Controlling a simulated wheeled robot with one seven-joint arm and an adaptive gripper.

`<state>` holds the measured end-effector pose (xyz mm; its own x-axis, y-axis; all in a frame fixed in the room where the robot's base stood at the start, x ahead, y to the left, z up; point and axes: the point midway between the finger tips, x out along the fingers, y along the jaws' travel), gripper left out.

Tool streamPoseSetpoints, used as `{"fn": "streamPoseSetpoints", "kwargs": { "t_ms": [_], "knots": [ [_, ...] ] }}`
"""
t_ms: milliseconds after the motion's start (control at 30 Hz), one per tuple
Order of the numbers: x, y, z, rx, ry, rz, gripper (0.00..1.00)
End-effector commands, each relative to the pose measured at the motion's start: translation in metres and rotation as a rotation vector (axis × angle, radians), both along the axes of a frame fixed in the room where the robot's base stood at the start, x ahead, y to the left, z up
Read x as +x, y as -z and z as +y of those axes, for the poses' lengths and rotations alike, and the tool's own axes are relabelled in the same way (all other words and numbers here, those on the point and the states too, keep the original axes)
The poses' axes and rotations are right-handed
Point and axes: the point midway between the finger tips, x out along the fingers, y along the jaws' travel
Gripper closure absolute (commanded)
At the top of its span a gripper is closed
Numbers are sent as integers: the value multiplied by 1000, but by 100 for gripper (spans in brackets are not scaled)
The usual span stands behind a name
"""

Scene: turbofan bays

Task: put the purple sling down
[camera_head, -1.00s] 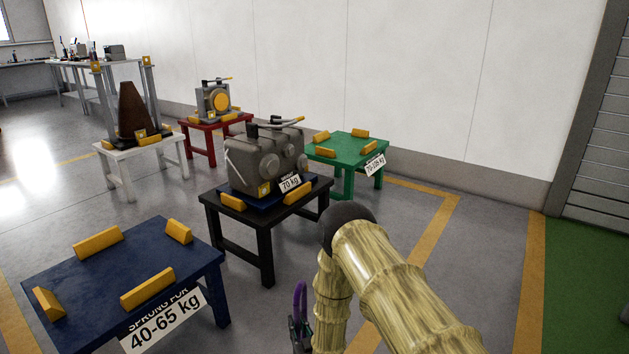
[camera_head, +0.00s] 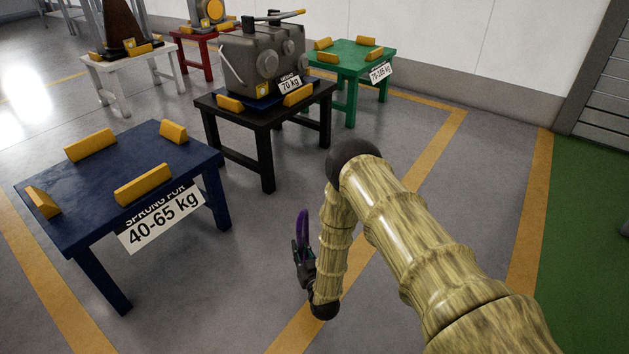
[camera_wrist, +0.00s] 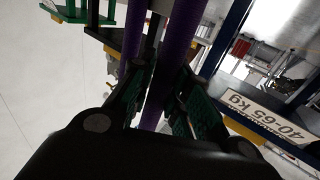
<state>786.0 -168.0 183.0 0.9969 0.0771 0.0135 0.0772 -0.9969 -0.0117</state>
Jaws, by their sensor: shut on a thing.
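The purple sling (camera_head: 303,228) is a narrow loop standing up from my gripper (camera_head: 301,250), which is shut on it. In the wrist view the purple sling (camera_wrist: 182,40) runs as ribbed strands between the fingers of my gripper (camera_wrist: 160,95). In the head view my gripper is above the grey floor, to the right of the blue table and in front of the black table. The lower part of the sling is hidden.
The empty blue table (camera_head: 62,190) has yellow blocks and a 40-65 kg sign. A grey machine marked 70 kg (camera_head: 258,62) sits on the black table (camera_head: 262,122). A green table (camera_head: 350,60) stands behind. Bare floor (camera_head: 250,290) lies between the blue table and my arm.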

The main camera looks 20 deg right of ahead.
Motion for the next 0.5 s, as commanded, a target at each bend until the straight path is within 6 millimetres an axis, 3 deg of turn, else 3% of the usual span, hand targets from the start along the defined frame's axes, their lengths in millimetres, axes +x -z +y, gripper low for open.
{"fn": "streamPoseSetpoints", "kwargs": {
  "t_ms": [500],
  "knots": [
    [81, 12, -56, -2, 2, -5, 100]
  ]
}}
